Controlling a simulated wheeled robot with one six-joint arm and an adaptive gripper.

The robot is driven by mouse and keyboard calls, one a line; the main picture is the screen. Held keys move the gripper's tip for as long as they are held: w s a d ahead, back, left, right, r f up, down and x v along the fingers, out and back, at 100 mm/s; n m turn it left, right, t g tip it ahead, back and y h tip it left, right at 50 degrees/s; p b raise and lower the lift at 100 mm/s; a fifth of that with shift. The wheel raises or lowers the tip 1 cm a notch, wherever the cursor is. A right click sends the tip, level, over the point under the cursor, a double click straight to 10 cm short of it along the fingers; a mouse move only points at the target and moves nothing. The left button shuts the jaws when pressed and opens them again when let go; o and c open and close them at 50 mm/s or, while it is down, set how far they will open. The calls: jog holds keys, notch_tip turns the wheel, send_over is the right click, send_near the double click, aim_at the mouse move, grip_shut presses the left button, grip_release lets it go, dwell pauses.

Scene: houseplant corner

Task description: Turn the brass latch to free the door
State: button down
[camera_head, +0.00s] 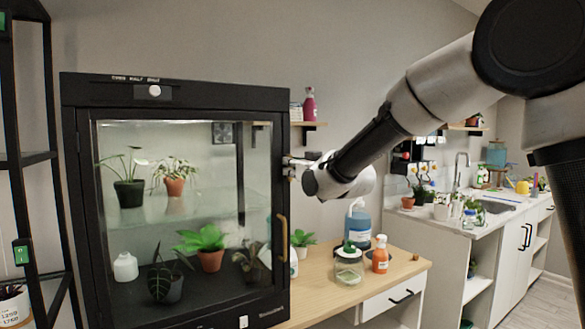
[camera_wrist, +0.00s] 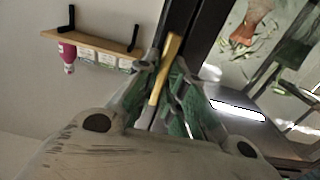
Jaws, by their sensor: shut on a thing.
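The black plant cabinet (camera_head: 175,96) has a glass door (camera_head: 190,225) that looks closed, with a curved brass handle (camera_head: 283,238) on its right side. My gripper (camera_head: 289,168) is at the cabinet's right edge, above that handle. In the wrist view, the brass latch (camera_wrist: 166,62) is a straight bar running lengthwise between the two fingers of my gripper (camera_wrist: 162,76). The fingers are shut on it. It lies against the dark door frame (camera_wrist: 184,30), slightly slanted in this view. In the head view, my gripper hides the latch.
Potted plants (camera_head: 210,248) stand behind the glass. A wooden side table (camera_head: 400,268) right of the cabinet holds a blue bottle (camera_head: 357,228), an orange bottle (camera_head: 380,258) and a glass jar (camera_head: 348,268).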

jog(key=c, duration=1.5)
grip_release()
jog(key=v, duration=1.2)
